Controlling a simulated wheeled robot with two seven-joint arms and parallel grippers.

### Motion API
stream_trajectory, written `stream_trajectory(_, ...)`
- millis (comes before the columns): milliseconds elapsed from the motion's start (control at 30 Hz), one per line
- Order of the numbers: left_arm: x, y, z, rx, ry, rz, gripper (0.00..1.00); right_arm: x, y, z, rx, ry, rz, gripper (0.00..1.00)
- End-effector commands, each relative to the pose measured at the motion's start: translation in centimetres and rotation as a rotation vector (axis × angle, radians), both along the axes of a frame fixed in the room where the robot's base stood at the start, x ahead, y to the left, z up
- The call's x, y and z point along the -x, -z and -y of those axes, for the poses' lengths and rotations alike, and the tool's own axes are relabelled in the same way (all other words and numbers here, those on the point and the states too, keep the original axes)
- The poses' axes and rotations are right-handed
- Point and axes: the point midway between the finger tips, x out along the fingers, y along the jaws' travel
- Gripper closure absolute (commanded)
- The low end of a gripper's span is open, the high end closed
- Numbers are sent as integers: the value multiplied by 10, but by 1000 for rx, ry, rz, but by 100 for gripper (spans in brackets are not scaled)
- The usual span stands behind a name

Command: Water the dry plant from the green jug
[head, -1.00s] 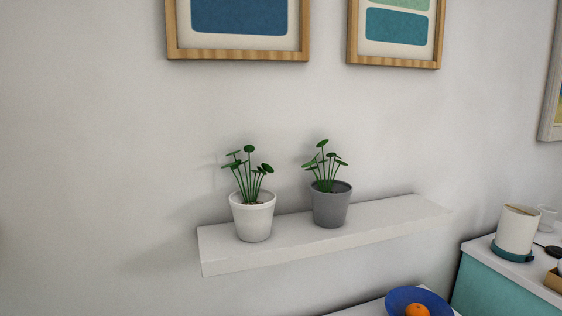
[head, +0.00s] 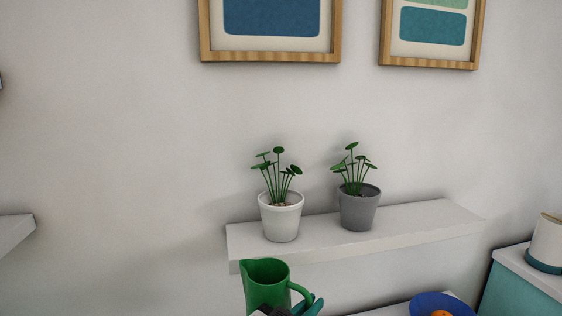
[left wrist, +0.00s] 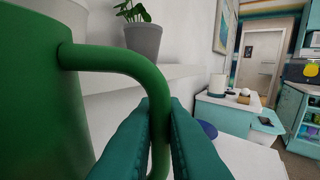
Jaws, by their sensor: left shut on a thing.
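The green jug (head: 265,284) is upright at the bottom of the head view, in front of and below the shelf. My left gripper (head: 305,306) is shut on its handle; the left wrist view shows the teal fingers (left wrist: 161,125) closed around the handle (left wrist: 130,62), with the jug body (left wrist: 40,90) at the left. Two potted plants stand on the shelf, one in a white pot (head: 281,219) and one in a grey pot (head: 357,210). Both have upright green leaves, and I cannot tell which is dry. My right gripper is not in view.
The white wall shelf (head: 430,220) has free room right of the grey pot. Below are a blue bowl (head: 452,300) with an orange fruit (head: 440,313) and a teal cabinet (head: 515,288) bearing a white canister (head: 548,242). Another shelf edge (head: 15,230) shows at the left.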

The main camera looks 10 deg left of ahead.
Motion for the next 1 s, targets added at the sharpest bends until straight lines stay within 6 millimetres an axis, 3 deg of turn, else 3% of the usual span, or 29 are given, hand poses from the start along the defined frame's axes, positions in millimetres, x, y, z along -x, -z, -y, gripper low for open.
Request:
stream_trajectory(33,-5,-13,7,-4,25,9,100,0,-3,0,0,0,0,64)
stream_trajectory(600,-39,-126,86,-4,279,9,100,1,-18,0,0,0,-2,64)
stream_trajectory(800,-46,-160,103,-3,321,7,100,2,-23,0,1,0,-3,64)
stream_trajectory(1000,-49,-177,108,-2,331,4,100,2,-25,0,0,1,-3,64)
